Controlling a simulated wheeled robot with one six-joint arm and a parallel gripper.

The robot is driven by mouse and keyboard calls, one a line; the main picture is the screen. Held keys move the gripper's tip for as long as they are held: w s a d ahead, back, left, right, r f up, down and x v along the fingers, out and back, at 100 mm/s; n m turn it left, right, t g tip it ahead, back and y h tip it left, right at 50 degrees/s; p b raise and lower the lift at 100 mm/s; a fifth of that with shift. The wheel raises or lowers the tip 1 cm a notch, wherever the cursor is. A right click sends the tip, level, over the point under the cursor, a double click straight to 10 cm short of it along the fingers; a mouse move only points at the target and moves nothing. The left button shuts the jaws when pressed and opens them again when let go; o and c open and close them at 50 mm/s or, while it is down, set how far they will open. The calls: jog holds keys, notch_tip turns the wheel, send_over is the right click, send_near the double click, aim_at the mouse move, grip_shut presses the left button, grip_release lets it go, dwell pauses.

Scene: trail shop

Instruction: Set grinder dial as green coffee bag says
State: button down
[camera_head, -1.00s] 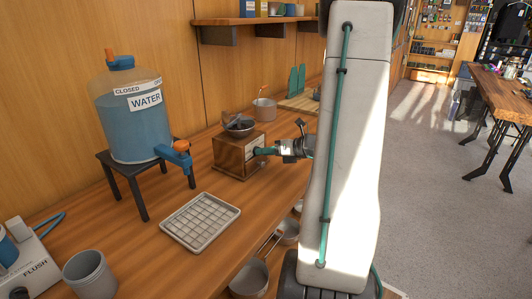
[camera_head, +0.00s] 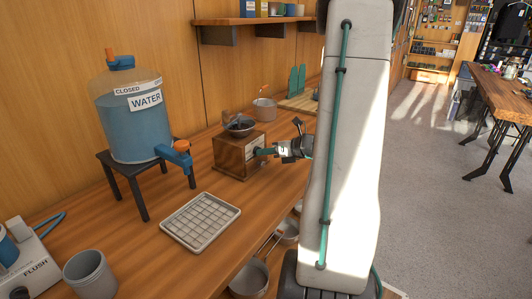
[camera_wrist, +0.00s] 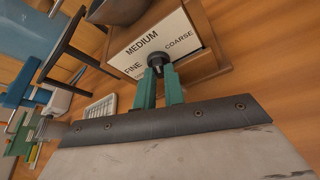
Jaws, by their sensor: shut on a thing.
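The grinder (camera_head: 232,157) is a wooden box with a metal bowl on top, standing on the counter. Its white dial plate (camera_wrist: 140,40) reads FINE, MEDIUM and COARSE in the wrist view. The black dial (camera_wrist: 158,59) sits on this plate. My gripper (camera_wrist: 160,74) has its green fingers shut on the dial; it also shows in the head view (camera_head: 263,152), reaching the grinder's front from the right. The dial's pointer cannot be made out. I cannot identify a green coffee bag in either view.
A water jug (camera_head: 130,115) on a black stand is left of the grinder. A grey grid tray (camera_head: 201,222) lies in front. Metal pans (camera_head: 250,279) hang at the counter edge. A pot (camera_head: 265,108) stands behind.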

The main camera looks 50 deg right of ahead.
jog(key=n+h, duration=0.2)
jog(key=shift+a+n, duration=0.2)
jog(key=shift+n, duration=0.2)
jog(key=n+h, duration=0.2)
jog(key=n, duration=0.1)
jog(key=shift+a, duration=0.1)
jog(key=n+t+h, duration=0.1)
jog(key=n+h, duration=0.1)
jog(key=n, duration=0.1)
jog(key=shift+a+f, duration=0.15)
jog(key=shift+n+t+h, duration=0.4)
jog(key=shift+n+h, duration=0.3)
jog(key=shift+n, duration=0.6)
jog(key=c, duration=1.5)
grip_release()
